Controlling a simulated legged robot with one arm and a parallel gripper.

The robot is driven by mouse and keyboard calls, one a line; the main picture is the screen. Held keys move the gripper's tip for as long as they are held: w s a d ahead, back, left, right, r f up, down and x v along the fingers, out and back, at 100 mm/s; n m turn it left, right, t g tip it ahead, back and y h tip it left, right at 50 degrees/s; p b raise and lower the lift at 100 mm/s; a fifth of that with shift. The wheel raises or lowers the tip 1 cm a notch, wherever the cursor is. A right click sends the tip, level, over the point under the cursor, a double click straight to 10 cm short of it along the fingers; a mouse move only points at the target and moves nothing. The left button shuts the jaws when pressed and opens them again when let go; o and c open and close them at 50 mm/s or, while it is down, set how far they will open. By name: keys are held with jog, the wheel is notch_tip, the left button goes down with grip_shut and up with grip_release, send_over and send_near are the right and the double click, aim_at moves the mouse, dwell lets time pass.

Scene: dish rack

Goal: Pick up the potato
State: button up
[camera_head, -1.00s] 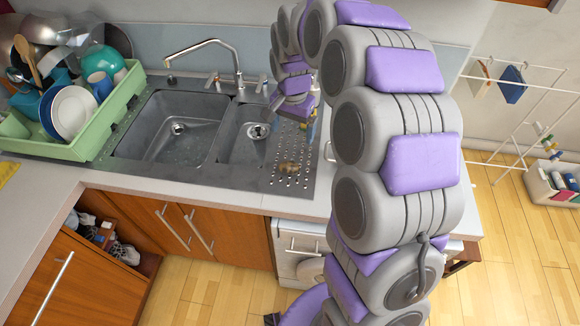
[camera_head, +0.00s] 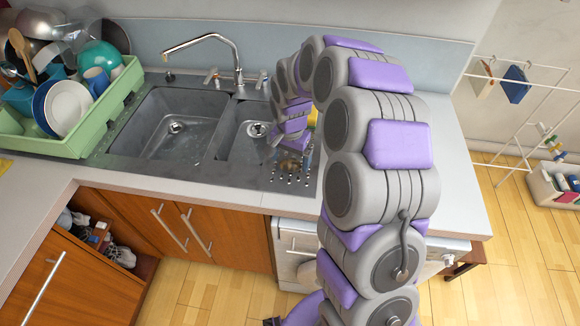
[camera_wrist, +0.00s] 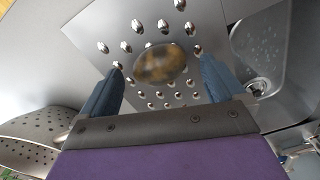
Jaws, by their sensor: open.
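The potato (camera_head: 290,166) is small and brown and lies on the perforated metal drainboard (camera_head: 302,181) at the right of the sink. It also shows in the wrist view (camera_wrist: 160,64), mottled yellow-brown and a little blurred. My gripper (camera_head: 291,158) is just above the potato, pointing down, and partly hides it in the head view. In the wrist view my gripper's two blue fingers (camera_wrist: 161,76) are apart, one on each side of the potato's line. Nothing is held. I cannot tell whether the fingertips touch the drainboard.
A double sink (camera_head: 172,128) with a faucet (camera_head: 205,45) is left of the drainboard. A green dish rack (camera_head: 75,140) full of dishes stands at the far left. A yellow object shows partly behind my arm. The counter (camera_head: 445,150) right of my arm is clear.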

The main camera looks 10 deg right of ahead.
notch_tip(320, 180, down, 2)
jog(key=shift+f, duration=0.1)
jog(key=shift+d, duration=0.1)
jog(key=shift+c, duration=0.4)
jog(key=c, duration=1)
